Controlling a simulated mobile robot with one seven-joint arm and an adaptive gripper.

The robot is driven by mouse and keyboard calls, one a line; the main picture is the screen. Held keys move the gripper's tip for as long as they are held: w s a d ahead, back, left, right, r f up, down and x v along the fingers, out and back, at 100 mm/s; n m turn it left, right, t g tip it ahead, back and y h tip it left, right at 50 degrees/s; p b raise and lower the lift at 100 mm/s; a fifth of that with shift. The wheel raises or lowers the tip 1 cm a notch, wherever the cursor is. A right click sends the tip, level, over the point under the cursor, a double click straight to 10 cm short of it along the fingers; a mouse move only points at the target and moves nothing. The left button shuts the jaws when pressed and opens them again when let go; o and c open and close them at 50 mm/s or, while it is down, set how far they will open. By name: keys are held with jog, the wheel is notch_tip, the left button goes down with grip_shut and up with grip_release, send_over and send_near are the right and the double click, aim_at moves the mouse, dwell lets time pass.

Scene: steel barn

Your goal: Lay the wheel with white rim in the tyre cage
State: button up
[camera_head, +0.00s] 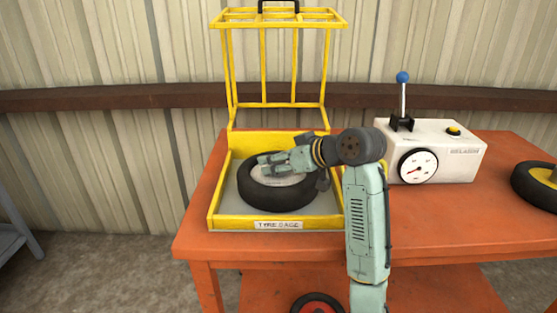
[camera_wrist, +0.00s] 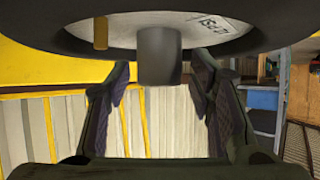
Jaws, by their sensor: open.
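The tyre cage (camera_head: 222,222) is a yellow-framed tray on the orange table, with its barred lid (camera_head: 263,62) standing open at the back. The wheel with white rim (camera_head: 262,207) lies flat inside the cage, its black tyre within the side walls. My gripper (camera_head: 272,162) reaches in from the right, over the rim, and hides part of it. In the wrist view the wheel's pale rim (camera_wrist: 130,33) and dark hub (camera_wrist: 158,57) fill the top. My gripper's two fingers (camera_wrist: 163,90) are spread apart with nothing between them; whether they touch the hub I cannot tell.
A pale gauge box (camera_head: 440,150) with a blue-knobbed lever stands right of the cage. A yellow-rimmed wheel (camera_head: 540,184) lies at the table's right. A red-rimmed wheel (camera_head: 318,306) shows below the table. The orange table (camera_head: 450,225) is clear at front right.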

jog(key=shift+r, duration=0.15)
jog(key=b+v, duration=0.1)
jog(key=v, duration=1.1)
